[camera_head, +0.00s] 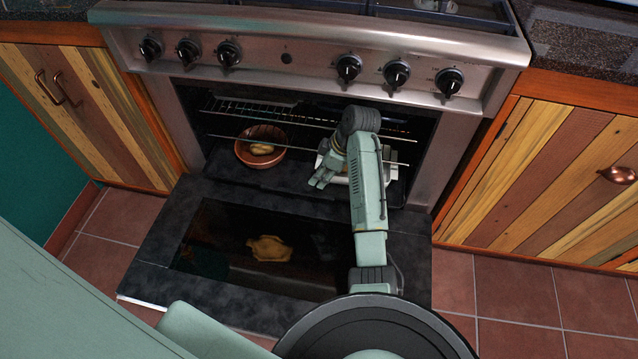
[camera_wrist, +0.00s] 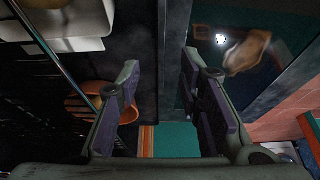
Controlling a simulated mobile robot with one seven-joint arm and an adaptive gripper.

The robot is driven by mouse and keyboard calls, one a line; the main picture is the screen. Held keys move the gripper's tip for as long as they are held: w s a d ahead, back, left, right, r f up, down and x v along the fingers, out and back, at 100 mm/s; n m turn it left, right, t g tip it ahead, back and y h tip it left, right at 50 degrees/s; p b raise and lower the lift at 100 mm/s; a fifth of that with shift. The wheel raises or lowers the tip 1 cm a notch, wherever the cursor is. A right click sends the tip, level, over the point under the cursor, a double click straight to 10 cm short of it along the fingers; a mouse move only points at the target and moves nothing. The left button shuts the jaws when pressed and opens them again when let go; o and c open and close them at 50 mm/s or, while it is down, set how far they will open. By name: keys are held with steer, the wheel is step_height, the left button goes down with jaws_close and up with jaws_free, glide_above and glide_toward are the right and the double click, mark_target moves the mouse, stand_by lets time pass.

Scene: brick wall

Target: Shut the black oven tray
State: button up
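The oven stands open, its black door (camera_head: 160,235) folded down flat in front with a dark glass pane. A dark, flat tray-like surface (camera_head: 225,168) lies low in the oven mouth under a bowl; I cannot tell how far it is drawn out. My gripper (camera_head: 318,183) is at the oven mouth, above the inner edge of the door, fingers pointing left. In the wrist view its two fingers (camera_wrist: 163,95) are apart with nothing between them. The dark edge strip (camera_wrist: 172,50) passes beyond the gap. My arm hides part of the oven's right side.
A brown bowl (camera_head: 248,158) with a yellowish item sits inside at left. A white dish (camera_head: 392,172) is partly hidden behind my arm. Wire racks (camera_head: 232,107) are above. A yellowish shape (camera_head: 270,248) shows on the door glass, perhaps reflected. Wooden cabinets (camera_head: 540,170) flank the oven.

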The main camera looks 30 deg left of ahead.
mark_target(306, 192)
steer(key=x, duration=1)
steer(key=shift+s+a+f, duration=0.15)
steer(key=shift+a+f, duration=0.1)
steer(key=shift+c, duration=0.4)
jaws_close()
